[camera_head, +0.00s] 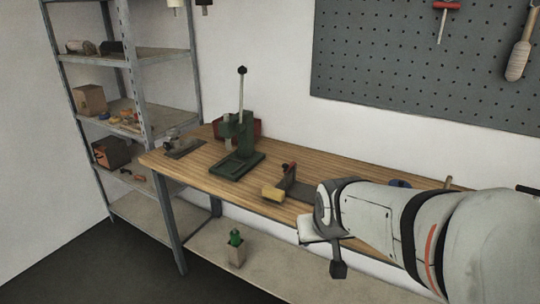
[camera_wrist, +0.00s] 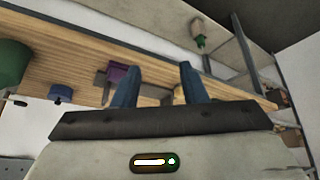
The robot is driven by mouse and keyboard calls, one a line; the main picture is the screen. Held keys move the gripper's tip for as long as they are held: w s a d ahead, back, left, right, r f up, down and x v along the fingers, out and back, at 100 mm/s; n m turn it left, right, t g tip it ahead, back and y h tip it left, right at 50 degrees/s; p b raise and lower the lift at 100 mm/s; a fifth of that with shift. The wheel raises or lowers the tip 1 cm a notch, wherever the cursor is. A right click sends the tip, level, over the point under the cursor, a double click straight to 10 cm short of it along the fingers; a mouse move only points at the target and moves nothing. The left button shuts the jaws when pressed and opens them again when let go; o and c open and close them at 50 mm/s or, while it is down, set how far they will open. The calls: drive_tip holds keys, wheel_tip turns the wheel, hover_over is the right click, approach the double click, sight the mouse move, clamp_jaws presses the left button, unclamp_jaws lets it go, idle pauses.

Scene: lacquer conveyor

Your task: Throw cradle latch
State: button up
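No part is plainly a cradle latch. A low dark fixture with an upright plate and a small red top (camera_head: 288,172) stands mid-bench, with a yellowish block (camera_head: 273,194) at its front. My gripper (camera_wrist: 160,72) shows two blue fingers spread apart, with no object held between them. In the head view my wrist end is right of the fixture, over the bench's front edge. In the wrist view a purple piece (camera_wrist: 117,74) lies beyond the left finger, and a small yellowish piece (camera_wrist: 178,95) is partly hidden by the right finger.
A green lever press (camera_head: 238,150) stands on the wooden bench (camera_head: 205,178), with a red bin (camera_head: 251,128) behind it and a grey metal device (camera_head: 183,147) to its left. Shelving (camera_head: 147,80) stands at left. A pegboard (camera_head: 400,70) hangs behind.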

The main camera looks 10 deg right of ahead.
drive_tip(key=w+d+f+t+b, duration=0.1)
drive_tip(key=w+t, duration=0.2)
drive_tip(key=w, duration=0.7)
drive_tip(key=w+f+t+b, duration=0.1)
drive_tip(key=w+f+t, duration=0.15)
drive_tip(key=w, duration=0.85)
drive_tip(key=n+t+y+b, duration=0.2)
drive_tip(key=t+y, duration=0.1)
drive_tip(key=t, duration=0.3)
approach(287, 166)
drive_tip(key=w, duration=0.3)
drive_tip(key=shift+t, duration=0.25)
drive_tip(key=w, duration=0.2)
drive_tip(key=w+a+p, duration=0.1)
drive_tip(key=w, duration=0.2)
drive_tip(key=w+a, duration=0.1)
drive_tip(key=w, duration=0.2)
drive_tip(key=shift+f, duration=0.2)
drive_tip(key=shift+s, duration=0.1)
clamp_jaws()
drive_tip(key=shift+d, duration=0.25)
drive_tip(key=shift+a+f, duration=0.1)
drive_tip(key=shift+a, duration=0.05)
